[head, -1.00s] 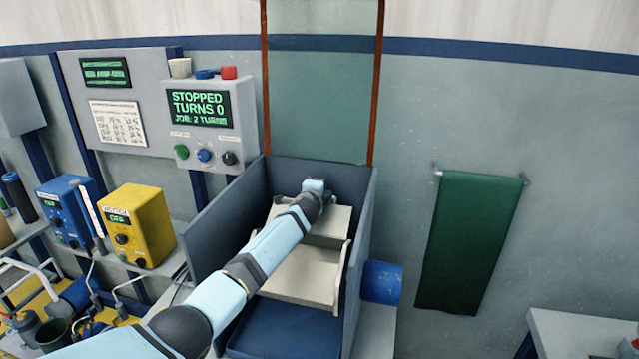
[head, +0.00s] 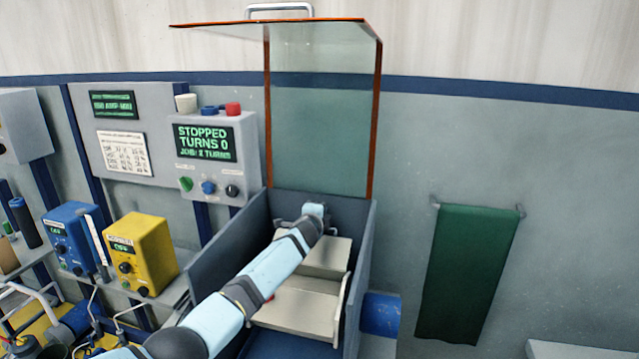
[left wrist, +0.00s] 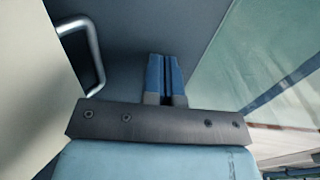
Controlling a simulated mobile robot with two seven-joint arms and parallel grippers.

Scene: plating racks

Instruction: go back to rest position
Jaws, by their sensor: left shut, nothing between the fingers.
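My left arm reaches from the lower left into the open grey-blue box (head: 222,240), over the cream stepped rack (head: 300,308) inside it. Its wrist end is near the box's back wall, and the fingers are hidden there in the head view. In the left wrist view my left gripper (left wrist: 164,62) has its two blue fingers together with nothing between them. Beside it in that view are a grey metal handle (left wrist: 80,50) and a pale panel (left wrist: 35,100). My right gripper is not in view.
The glass lid (head: 320,120) stands raised above the box. A control box screen (head: 205,143) reads STOPPED, TURNS 0. Yellow (head: 143,250) and blue (head: 72,238) units stand at left. A green cloth (head: 466,270) hangs at right, with bare wall around it.

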